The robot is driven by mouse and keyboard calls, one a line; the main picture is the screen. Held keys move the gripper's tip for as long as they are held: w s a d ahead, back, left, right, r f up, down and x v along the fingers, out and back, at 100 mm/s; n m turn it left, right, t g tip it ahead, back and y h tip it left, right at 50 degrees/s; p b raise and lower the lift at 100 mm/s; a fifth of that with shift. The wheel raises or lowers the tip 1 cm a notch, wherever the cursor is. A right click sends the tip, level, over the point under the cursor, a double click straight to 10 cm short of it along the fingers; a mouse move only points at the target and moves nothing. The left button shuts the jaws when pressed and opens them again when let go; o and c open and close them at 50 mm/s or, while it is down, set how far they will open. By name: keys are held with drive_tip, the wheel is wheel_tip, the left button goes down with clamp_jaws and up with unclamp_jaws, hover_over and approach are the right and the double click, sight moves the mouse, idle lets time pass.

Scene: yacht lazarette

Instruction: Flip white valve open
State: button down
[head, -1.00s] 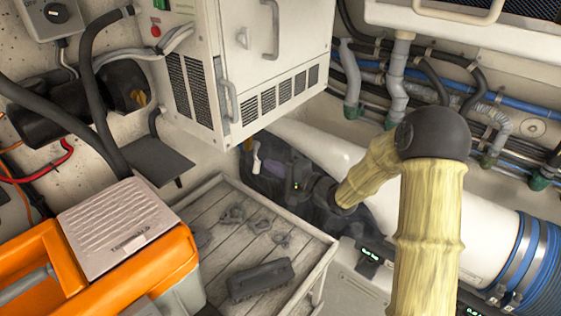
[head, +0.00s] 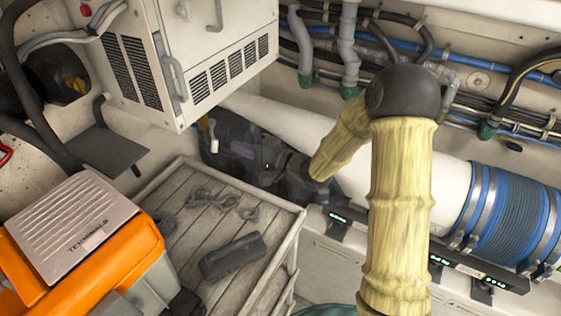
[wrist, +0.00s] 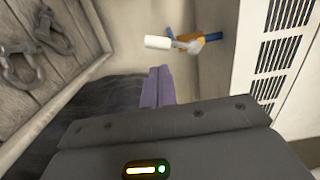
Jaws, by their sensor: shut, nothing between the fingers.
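The white valve handle (wrist: 158,42) sticks out to the left of a brass-coloured valve body (wrist: 191,45) in the wrist view, with a short blue part at its far side. In the head view the handle (head: 212,128) shows as a small white piece beneath the cabinet, just beyond my gripper (head: 243,150). My gripper's purple fingers (wrist: 158,85) are shut with nothing between them. In the wrist view the fingertips point toward the handle and lie just below it, with a visible gap. The valve body is hard to make out in the head view.
A white vented cabinet (head: 190,60) stands close beside the valve. A wooden-slatted crate (head: 187,235) with shackles and a dark block lies left of my arm. A large white pipe (head: 450,185) runs behind my arm. An orange toolbox (head: 140,255) is at lower left.

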drive_tip(key=b+v, duration=0.1)
drive_tip(key=v, duration=1.3)
drive_tip(key=shift+w+a+f, duration=0.1)
drive_tip(key=w+a+m+t+h+b, duration=0.2)
drive_tip(key=w+a+m+b, duration=0.2)
drive_tip(key=w+a+m, duration=0.2)
drive_tip(key=shift+a+f, duration=0.5)
drive_tip(key=shift+a, duration=0.1)
drive_tip(key=shift+w, duration=0.15)
